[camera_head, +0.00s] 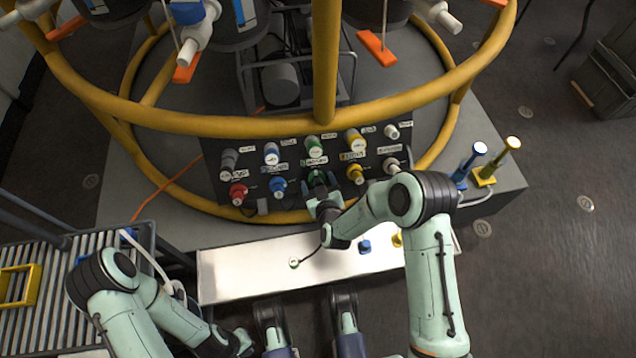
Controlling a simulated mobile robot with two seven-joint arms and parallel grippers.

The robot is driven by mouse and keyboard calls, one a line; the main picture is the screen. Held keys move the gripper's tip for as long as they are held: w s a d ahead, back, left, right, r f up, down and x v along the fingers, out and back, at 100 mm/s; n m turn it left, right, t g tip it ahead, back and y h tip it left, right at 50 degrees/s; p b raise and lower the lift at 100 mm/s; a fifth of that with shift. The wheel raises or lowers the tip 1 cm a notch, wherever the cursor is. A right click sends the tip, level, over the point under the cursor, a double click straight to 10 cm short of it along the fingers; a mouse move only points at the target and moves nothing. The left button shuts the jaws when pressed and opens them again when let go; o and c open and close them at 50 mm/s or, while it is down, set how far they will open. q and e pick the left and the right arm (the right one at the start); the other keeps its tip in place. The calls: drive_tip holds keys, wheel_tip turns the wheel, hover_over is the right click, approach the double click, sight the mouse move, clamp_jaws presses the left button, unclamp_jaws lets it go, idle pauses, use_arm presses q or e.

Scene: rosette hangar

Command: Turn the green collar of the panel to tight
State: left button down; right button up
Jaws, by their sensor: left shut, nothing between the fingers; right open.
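The dark panel (222,152) carries coloured fittings in two rows on the far side of the white bench. A green fitting (313,146) sits in the upper row. Below it, the green collar (317,177) in the lower row is partly hidden by my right gripper (319,188). The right gripper is open and close at the collar; I cannot tell whether its fingers touch it. The collar's marking is too small to read. My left gripper (243,344) is shut and empty, low near the bottom edge, well away from the panel.
A yellow rail (240,125) curves above the panel. Blue (469,160) and yellow (497,162) levers stand right. A roller rack (60,300) is left.

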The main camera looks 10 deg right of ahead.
use_arm(q)
drive_tip(key=shift+s, duration=0.25)
use_arm(e)
drive_tip(key=shift+w+f, duration=0.1)
drive_tip(key=shift+w, duration=0.25)
drive_tip(key=c, duration=1.1)
drive_tip(key=shift+o, duration=0.3)
